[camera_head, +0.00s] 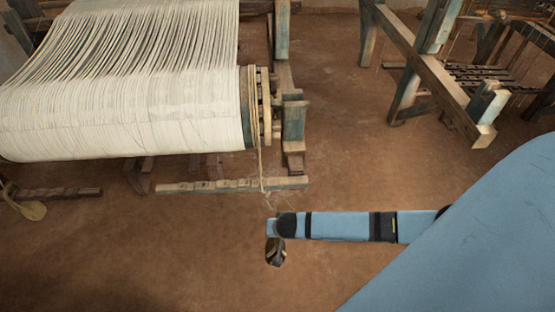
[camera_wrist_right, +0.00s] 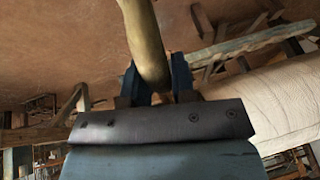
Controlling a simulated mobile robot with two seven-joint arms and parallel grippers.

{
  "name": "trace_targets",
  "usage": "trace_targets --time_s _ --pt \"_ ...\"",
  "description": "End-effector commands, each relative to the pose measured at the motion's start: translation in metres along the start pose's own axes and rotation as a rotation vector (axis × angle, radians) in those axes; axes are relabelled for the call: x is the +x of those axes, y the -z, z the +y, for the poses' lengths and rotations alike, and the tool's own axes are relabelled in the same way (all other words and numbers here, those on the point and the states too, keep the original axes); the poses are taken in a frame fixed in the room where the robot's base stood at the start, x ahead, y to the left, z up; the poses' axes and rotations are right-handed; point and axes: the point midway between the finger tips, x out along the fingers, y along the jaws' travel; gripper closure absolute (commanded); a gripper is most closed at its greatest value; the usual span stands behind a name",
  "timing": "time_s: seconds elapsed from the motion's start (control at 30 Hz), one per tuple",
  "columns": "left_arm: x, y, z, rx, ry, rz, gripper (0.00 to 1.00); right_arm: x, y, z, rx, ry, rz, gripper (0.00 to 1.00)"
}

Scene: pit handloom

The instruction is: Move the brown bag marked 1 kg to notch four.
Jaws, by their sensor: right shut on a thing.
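My right gripper (camera_head: 275,260) hangs from the end of my blue arm, over the floor in front of the loom. In the right wrist view the gripper (camera_wrist_right: 156,82) is shut on a smooth, long, olive-brown thing (camera_wrist_right: 146,38). Its far end runs out of the frame and no mark shows, so I cannot tell whether it is the 1 kg bag. A wooden rail (camera_head: 230,186) with small notches lies low behind the gripper; no notch numbers are readable. My left gripper is not in view.
The loom's wide roller of white warp (camera_head: 120,115) fills the upper left. A cord (camera_head: 260,165) hangs from its right end past the rail. A tan, flattened thing (camera_head: 32,210) is at the far left. A wooden frame (camera_head: 430,75) stands upper right. The front floor is clear.

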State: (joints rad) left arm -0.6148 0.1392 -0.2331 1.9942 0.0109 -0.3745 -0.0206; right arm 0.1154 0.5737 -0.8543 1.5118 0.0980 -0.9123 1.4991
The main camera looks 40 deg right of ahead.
Motion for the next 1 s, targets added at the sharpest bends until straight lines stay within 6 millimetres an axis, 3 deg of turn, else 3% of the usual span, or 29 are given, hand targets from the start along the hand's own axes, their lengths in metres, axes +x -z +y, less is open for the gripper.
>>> trace_targets --time_s 0.5,1.0 --pt "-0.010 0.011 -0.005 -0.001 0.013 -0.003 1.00 -0.017 -0.027 -0.002 0.002 0.002 0.001 1.00" --pt "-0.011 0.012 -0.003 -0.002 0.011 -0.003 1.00 -0.018 -0.030 -0.002 0.001 0.003 0.002 1.00"
